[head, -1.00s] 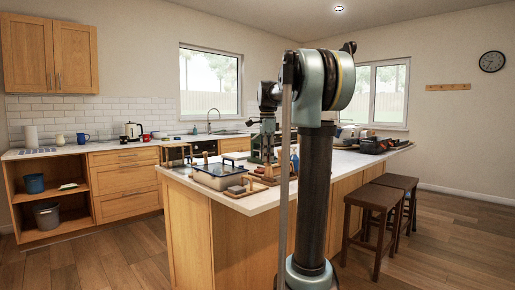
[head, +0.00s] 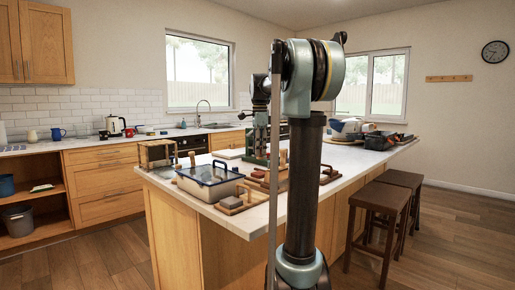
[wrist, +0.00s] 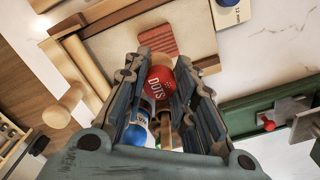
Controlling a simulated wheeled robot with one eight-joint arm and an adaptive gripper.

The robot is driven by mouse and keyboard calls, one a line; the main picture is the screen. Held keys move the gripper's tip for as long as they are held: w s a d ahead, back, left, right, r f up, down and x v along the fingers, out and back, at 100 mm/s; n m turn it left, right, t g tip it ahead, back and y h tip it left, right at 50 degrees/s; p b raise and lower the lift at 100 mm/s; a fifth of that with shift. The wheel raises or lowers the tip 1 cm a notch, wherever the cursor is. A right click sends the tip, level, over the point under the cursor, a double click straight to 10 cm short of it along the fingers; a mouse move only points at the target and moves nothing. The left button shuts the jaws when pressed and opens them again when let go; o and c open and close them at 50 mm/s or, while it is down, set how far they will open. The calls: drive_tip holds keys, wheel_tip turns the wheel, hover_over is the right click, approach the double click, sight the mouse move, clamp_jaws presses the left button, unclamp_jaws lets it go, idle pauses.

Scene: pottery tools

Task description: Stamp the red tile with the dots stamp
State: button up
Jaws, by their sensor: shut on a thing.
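In the wrist view my gripper (wrist: 157,72) is shut on the dots stamp (wrist: 160,84), whose red top with the word "DOTS" sits between the two fingers. The stamp's lower part and its face are hidden. The red tile (wrist: 172,40) lies just beyond the fingertips on a pale cloth-covered board (wrist: 115,45) with a wooden frame. I cannot tell how high the stamp is above the board. In the head view the gripper, stamp and tile cannot be made out clearly.
A blue-topped stamp (wrist: 135,134) shows beside the left finger. A wooden roller (wrist: 68,103) lies at the left, a green tool (wrist: 262,122) at the right. Stools (head: 378,215) stand at the right.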

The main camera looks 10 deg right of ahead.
sight(259, 156)
drive_tip(key=shift+a+f, duration=0.2)
drive_tip(key=shift+f, duration=2.3)
drive_tip(key=shift+f, duration=0.6)
drive_tip(key=shift+r, duration=3.05)
